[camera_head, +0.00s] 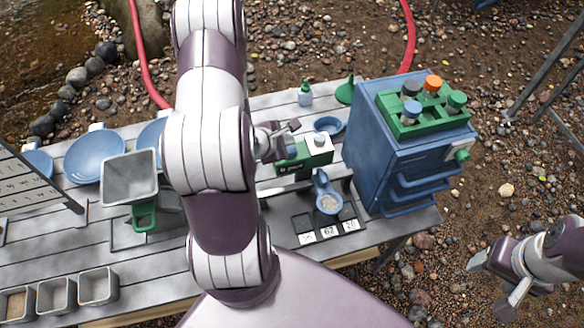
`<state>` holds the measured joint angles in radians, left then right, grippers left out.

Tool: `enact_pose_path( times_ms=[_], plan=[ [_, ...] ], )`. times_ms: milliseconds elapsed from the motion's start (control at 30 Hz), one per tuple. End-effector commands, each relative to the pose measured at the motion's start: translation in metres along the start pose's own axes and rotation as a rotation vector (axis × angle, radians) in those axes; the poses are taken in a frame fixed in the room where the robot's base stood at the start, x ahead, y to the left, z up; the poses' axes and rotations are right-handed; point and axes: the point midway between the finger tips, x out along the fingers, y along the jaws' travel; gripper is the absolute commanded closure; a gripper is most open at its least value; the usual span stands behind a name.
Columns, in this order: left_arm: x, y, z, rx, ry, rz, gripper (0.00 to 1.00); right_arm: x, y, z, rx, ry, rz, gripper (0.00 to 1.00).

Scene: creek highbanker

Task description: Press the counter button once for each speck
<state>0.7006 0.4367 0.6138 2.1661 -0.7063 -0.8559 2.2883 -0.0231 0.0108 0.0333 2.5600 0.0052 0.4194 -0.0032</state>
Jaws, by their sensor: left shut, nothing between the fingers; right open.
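A green device with a dark label and a white block with a small dark knob on top, likely the counter (318,145), stands on the grey plank table. My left gripper (284,138) is shut and empty just left of it, close to its green part; I cannot tell whether they touch. A small blue dish with a handle (324,188) holds pale sandy material in front of the counter; single specks are too small to make out. My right gripper (496,280) is open and empty, off the table at the lower right.
A blue cabinet (385,150) with a green bottle rack stands right of the counter. A dark tray (306,226) with numbered tiles lies in front. A grey hopper (130,178), blue pans (92,160) and small grey bins (97,286) are at left. My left arm hides the table's middle.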

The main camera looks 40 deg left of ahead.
Motion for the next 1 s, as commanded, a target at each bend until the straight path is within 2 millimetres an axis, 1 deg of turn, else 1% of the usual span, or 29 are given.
enact_pose_path(
  times_ms=[367, 600, 1000],
  plan=[
    [0.0001, -0.0001, -0.0001, 0.0, 0.0, 0.0, 1.0, 0.0, 0.0, 0.0, 0.0, 0.0, 0.0, 0.35],
    [0.0058, -0.0045, -0.0043, -0.001, 0.0, -0.001, 1.0, 0.0001, 0.0, 0.0, 0.0, 0.0, 0.0, 0.35],
    [0.0067, -0.0051, -0.0049, 0.0, 0.0, 0.0, 1.0, 0.0005, 0.0, 0.0001, 0.0, 0.0, 0.0, 0.35]
  ],
)
